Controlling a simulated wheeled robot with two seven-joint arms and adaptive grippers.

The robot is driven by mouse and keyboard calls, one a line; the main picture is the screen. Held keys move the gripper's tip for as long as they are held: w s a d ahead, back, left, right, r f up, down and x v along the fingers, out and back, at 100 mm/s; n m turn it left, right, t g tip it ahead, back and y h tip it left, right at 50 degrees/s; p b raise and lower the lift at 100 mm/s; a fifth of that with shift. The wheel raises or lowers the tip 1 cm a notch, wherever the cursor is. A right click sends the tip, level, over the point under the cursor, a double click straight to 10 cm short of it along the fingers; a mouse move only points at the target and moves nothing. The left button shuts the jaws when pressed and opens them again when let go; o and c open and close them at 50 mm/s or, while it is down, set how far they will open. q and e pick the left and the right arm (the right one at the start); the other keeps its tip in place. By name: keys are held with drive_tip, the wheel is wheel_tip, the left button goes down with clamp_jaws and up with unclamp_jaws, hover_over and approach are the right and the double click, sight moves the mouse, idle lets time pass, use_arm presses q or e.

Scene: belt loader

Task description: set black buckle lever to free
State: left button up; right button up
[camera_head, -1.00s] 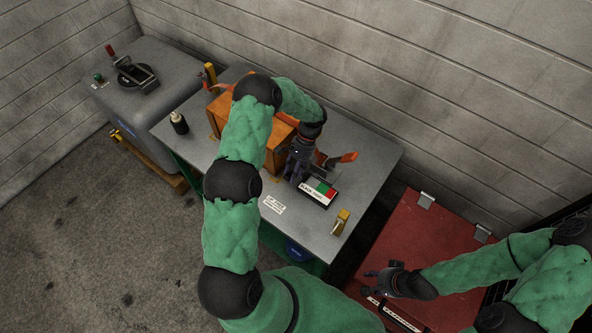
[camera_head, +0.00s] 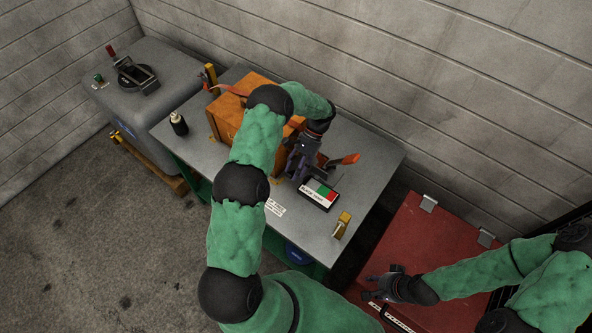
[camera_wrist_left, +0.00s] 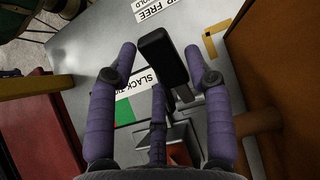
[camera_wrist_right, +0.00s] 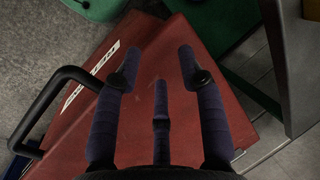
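The black buckle lever (camera_wrist_left: 163,58) shows in the left wrist view as a dark block on a stem, rising from a metal fitting on the grey bench (camera_head: 375,165). My left gripper (camera_head: 299,165) is over the bench beside the orange crate. In the left wrist view its spread fingers (camera_wrist_left: 161,50) stand on both sides of the lever, with gaps showing; the lever's lower end is partly hidden. A label with green and red fields (camera_head: 318,194) lies in front of the gripper. My right gripper (camera_head: 383,287) is open and empty over the red lid (camera_wrist_right: 185,70).
The orange crate (camera_head: 230,115) stands close to my left gripper. An orange handle (camera_head: 346,159) sticks out behind it. A dark bottle (camera_head: 178,123) and a yellow block (camera_head: 342,224) stand on the bench. A grey tank (camera_head: 140,70) is at the left.

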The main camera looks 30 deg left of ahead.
idle(0.3)
use_arm(q)
drive_tip(key=v, duration=1.2)
drive_tip(key=shift+a, duration=0.1)
